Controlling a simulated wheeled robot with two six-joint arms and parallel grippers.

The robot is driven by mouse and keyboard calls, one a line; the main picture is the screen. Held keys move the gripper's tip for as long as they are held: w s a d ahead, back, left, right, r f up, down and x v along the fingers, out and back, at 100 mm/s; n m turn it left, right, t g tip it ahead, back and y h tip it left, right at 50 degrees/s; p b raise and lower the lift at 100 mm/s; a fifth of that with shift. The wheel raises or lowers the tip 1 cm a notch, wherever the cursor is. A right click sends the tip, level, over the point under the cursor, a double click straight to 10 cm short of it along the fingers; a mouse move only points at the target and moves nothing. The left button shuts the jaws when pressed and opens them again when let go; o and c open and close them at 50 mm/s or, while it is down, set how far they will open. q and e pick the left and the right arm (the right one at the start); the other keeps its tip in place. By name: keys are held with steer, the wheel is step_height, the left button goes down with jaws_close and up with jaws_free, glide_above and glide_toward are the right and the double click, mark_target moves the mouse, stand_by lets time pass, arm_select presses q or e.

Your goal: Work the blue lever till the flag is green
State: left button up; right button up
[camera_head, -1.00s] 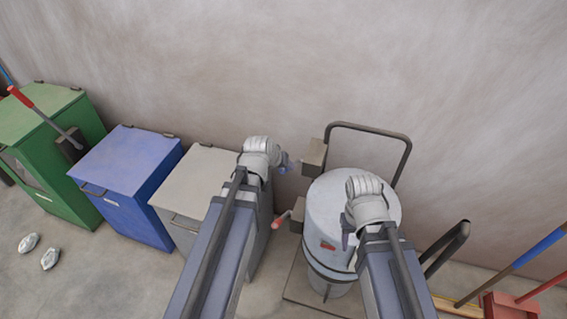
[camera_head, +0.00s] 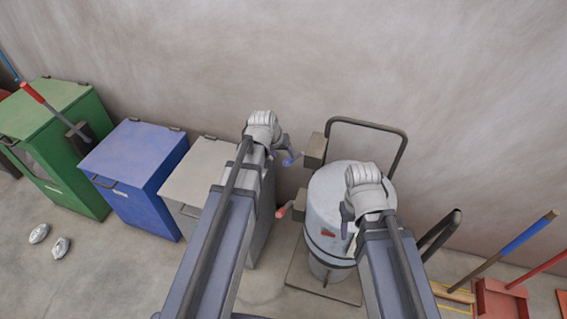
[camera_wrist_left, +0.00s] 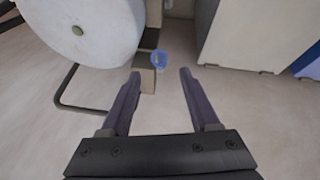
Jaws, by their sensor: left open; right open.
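The blue lever (camera_head: 293,158) sticks out from a box left of the grey drum (camera_head: 325,195) in the head view. In the left wrist view its round blue end (camera_wrist_left: 159,60) shows just beyond and between my open left fingertips (camera_wrist_left: 160,74). I cannot tell whether they touch it. My left gripper (camera_head: 279,155) is beside the lever in the head view, partly hidden by its own wrist. A small red flag (camera_head: 328,234) is on the drum's front. My right gripper (camera_head: 347,220) is open, over the drum, with nothing seen in it.
A red-ended lever (camera_head: 283,210) is below the blue one. A dark tube handle (camera_head: 368,125) rises behind the drum. Grey (camera_head: 197,172), blue (camera_head: 130,158) and green (camera_head: 45,110) bins stand left. Long-handled tools (camera_head: 515,245) are at the right.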

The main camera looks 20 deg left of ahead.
mark_target(287, 159)
arm_select(q)
steer(key=shift+w+f+b, duration=0.35)
steer(key=shift+w+f, duration=0.05)
steer(key=shift+w+d+f+b, duration=0.1)
steer(key=shift+f+b, duration=0.5)
steer(key=shift+b, duration=0.1)
steer(key=b+x, duration=0.5)
steer(key=x, duration=0.1)
steer(key=shift+r, duration=0.1)
jaws_close()
steer(key=shift+w, duration=0.1)
stand_by(0.7)
